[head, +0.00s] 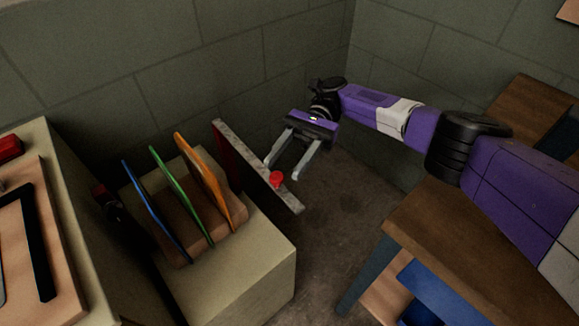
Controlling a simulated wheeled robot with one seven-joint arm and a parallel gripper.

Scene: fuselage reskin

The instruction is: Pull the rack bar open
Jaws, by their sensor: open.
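The rack bar (242,152) is a long, speckled grey strip with a red knob (277,179) near its lower right end. It runs slantwise beside the rack, past the far right edge of the cream cabinet. The rack (226,207) is a brown block on the cabinet, holding a blue panel (150,205), a green panel (178,187) and an orange panel (202,172) upright. My gripper (284,174) is open and empty, its two fingers pointing down toward the bar close to the red knob. I cannot tell whether a finger touches the bar or knob.
The cream cabinet (262,270) stands under the rack. A wooden table (440,225) with a blue item (440,295) beneath is at right. A bench with a board (60,235) and a red object (10,148) is at left. Floor between is clear; grey block walls stand behind.

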